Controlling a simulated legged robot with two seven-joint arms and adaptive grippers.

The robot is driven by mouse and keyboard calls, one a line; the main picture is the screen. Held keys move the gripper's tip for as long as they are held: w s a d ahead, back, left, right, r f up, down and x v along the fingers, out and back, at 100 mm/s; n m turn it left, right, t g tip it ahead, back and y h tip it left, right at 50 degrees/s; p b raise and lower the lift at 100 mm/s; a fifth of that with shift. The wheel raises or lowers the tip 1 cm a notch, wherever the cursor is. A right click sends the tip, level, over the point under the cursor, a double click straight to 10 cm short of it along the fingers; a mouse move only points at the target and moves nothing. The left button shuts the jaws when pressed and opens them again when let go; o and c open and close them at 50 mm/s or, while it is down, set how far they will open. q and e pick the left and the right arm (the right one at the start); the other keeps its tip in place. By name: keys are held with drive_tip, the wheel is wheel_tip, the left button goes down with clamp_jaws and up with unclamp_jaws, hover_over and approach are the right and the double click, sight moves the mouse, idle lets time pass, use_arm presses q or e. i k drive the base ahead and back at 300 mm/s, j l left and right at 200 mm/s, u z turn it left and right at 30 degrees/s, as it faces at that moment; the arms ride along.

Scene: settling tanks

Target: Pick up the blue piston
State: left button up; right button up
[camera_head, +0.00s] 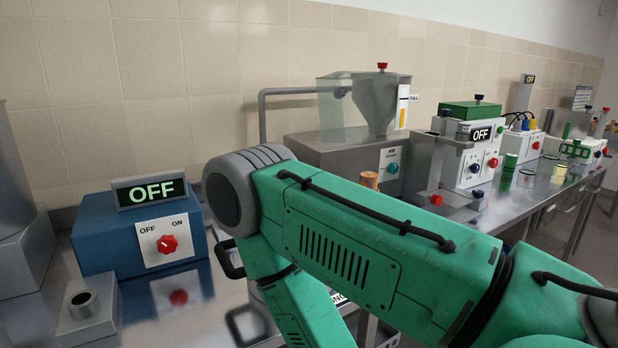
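I cannot make out a blue piston for certain. Small blue parts show on the white-fronted machine (484,160) with the green block on top: one at its top (478,97), one on its front (474,168) and one at its lower front (478,193). I cannot tell whether any of these is the piston. My green arm comes in from the right and crosses the middle of the view, hiding part of the bench. Neither gripper shows in the head view.
A blue box (95,240) with an OFF display and red knob stands at left, beside a grey block with a round socket (84,304). A hopper machine (375,105) stands behind my arm. The metal bench (535,185) carries more machines and green cylinders at right.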

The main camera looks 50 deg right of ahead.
sight(369, 179)
drive_tip(key=k+l+u, duration=0.1)
drive_tip(key=l, duration=0.3)
drive_tip(key=k+l+u, duration=0.1)
drive_tip(key=l, duration=0.3)
drive_tip(key=k+l+u, duration=0.1)
drive_tip(key=l, duration=0.3)
drive_tip(key=k+l+u, duration=0.1)
drive_tip(key=l, duration=0.3)
drive_tip(key=k+l+u, duration=0.1)
drive_tip(key=l, duration=0.3)
drive_tip(key=k+l+u, duration=0.1)
drive_tip(key=l, duration=0.25)
drive_tip(key=k+l+u, duration=0.1)
drive_tip(key=k+l, duration=0.15)
drive_tip(key=l, duration=0.1)
